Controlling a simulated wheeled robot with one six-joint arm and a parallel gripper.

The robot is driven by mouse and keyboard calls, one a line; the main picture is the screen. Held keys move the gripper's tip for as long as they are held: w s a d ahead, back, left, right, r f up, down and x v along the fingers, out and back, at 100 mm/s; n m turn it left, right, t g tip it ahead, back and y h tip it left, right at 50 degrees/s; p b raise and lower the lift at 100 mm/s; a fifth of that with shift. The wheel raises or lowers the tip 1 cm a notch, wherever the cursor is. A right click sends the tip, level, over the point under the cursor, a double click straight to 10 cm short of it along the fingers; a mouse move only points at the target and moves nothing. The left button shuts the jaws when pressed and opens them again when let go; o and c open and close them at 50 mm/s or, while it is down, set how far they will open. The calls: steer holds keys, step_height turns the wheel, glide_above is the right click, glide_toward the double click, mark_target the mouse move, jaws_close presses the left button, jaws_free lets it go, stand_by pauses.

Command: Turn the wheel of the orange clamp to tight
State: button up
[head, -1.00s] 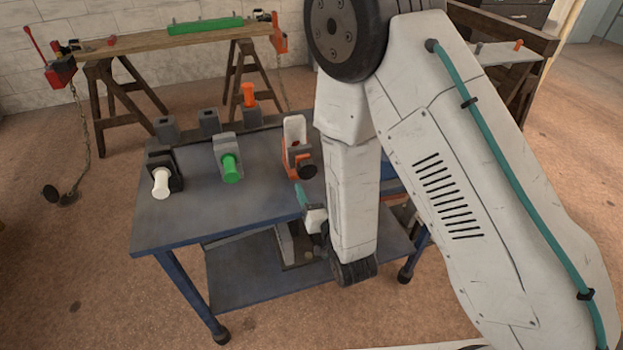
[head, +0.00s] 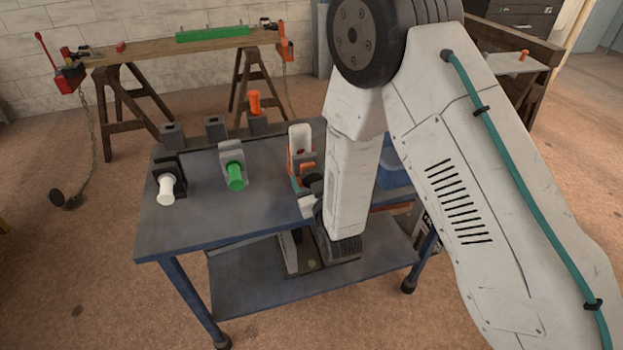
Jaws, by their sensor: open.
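The orange clamp (head: 299,137) stands at the right of the blue cart's top, with a pale upper part and orange sides. Its dark wheel (head: 311,173) faces the front and is partly covered. My gripper (head: 309,184) is open at the front of this clamp, close around or beside the wheel; I cannot tell whether it touches. My own forearm hides part of the gripper.
A clamp with a green handle (head: 235,177) and one with a white handle (head: 166,188) stand to the left on the blue cart (head: 215,220). Grey blocks line the back edge, one with an orange peg (head: 254,103). A wooden trestle bench (head: 160,44) stands behind.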

steer(key=c, duration=1)
steer(key=shift+o, duration=0.2)
steer(key=shift+m, duration=1.6)
steer(key=o, duration=1)
steer(key=shift+c, duration=0.2)
steer(key=shift+s, duration=0.15)
steer(key=v, duration=0.7)
steer(key=shift+s+d, duration=0.15)
steer(key=shift+s, duration=0.15)
